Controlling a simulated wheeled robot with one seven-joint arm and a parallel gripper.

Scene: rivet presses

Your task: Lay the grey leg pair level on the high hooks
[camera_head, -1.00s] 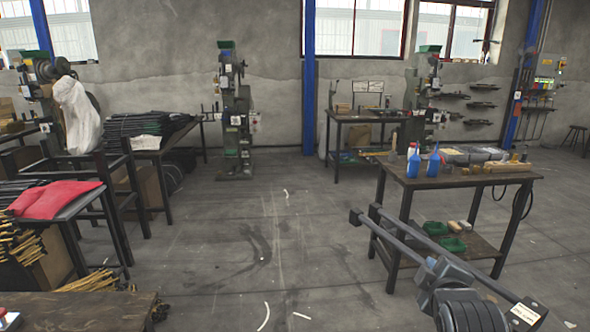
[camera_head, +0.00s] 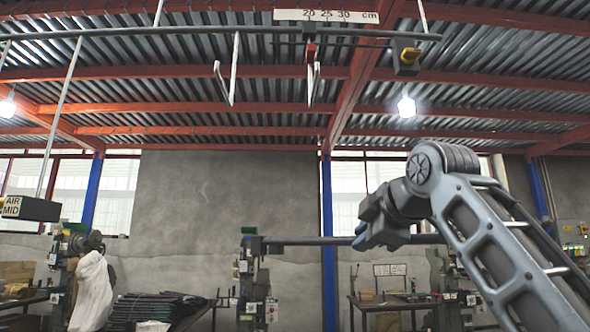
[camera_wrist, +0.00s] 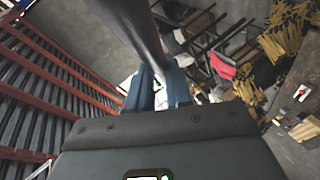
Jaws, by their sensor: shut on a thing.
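My gripper (camera_head: 364,238) is shut on the grey leg pair (camera_head: 310,241), a dark grey bar seen nearly level and edge-on in the head view. In the wrist view, the leg pair (camera_wrist: 142,35) runs up from between the blue fingers of my gripper (camera_wrist: 164,90). The high hooks, a left hook (camera_head: 225,85) and a right hook (camera_head: 313,85), hang from an overhead rail. The leg pair appears well below them in the head view, apart from both.
The overhead rail (camera_head: 150,33) carries a cm scale (camera_head: 326,16) and a yellow-and-black box (camera_head: 407,60). An "AIR MID" box (camera_head: 30,208) hangs at the left. Green presses (camera_head: 252,290) and benches stand below. Open air lies between the leg pair and hooks.

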